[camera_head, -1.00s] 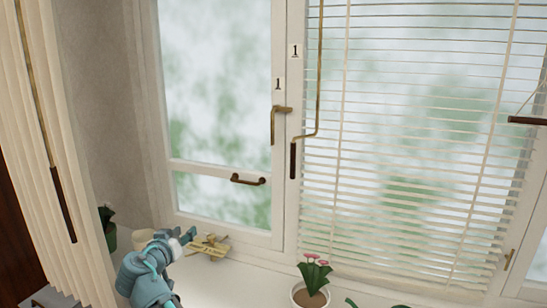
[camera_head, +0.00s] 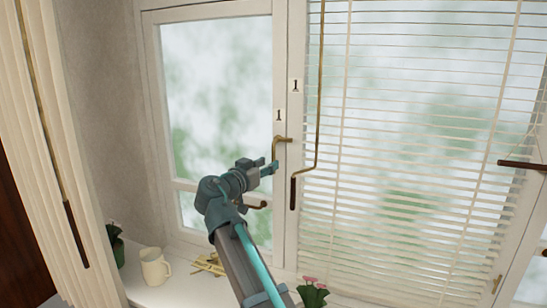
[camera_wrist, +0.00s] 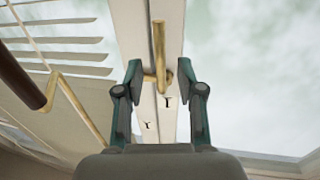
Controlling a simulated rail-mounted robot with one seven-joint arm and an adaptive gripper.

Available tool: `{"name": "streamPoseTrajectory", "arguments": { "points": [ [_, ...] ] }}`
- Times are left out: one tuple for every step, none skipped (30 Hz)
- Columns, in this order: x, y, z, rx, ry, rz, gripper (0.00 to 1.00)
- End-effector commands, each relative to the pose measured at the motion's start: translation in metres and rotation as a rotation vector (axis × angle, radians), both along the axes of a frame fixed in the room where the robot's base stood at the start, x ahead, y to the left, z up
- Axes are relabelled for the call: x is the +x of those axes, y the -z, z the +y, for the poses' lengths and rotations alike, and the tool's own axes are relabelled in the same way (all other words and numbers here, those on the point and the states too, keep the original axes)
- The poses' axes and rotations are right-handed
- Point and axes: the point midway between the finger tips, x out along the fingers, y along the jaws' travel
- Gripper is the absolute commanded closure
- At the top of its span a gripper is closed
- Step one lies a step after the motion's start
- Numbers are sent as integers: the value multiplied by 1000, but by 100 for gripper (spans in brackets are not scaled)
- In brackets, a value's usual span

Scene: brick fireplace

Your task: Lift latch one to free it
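Latch one is a brass handle (camera_head: 275,150) on the window's middle post, hanging down from its pivot below a label "1" (camera_head: 279,115). In the wrist view the latch (camera_wrist: 158,50) appears between my two fingers. My gripper (camera_head: 267,167) is at the lower end of the latch. In the wrist view my gripper (camera_wrist: 160,72) is open, with a finger on each side of the latch and gaps between. I cannot tell whether a finger touches it. The latch's lower end is partly hidden by the fingers in the head view.
A brass rod with a dark grip (camera_head: 293,193) hangs just right of the latch, before the white blind (camera_head: 400,150). A brown window handle (camera_head: 256,205) is below my gripper. A cream mug (camera_head: 155,266), brass piece (camera_head: 209,264) and potted flower (camera_head: 313,294) are on the sill.

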Motion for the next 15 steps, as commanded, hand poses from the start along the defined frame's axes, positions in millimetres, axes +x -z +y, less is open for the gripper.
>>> {"name": "streamPoseTrajectory", "arguments": {
  "points": [
    [9, -3, -4, 0, 2, 1, 62],
    [13, -3, -6, 0, 2, 1, 62],
    [18, -2, -9, 0, 1, 1, 62],
    [21, -2, -11, 0, 1, 1, 62],
    [25, -2, -12, 0, 1, 1, 62],
    [28, -2, -14, 0, 0, 1, 62],
    [30, -1, -15, 0, 0, 1, 62],
    [32, -1, -16, 0, 0, 1, 62],
    [34, -1, -18, 0, 0, 1, 62],
    [36, -1, -18, 0, 0, 1, 62],
    [37, -1, -19, 0, -1, 1, 62],
    [38, 0, -20, 1, -1, 0, 62],
    [38, 0, -20, 1, -1, 0, 62],
    [38, 0, -20, 1, -1, 0, 62],
    [39, 0, -20, 1, -1, 0, 62]
  ]
}}
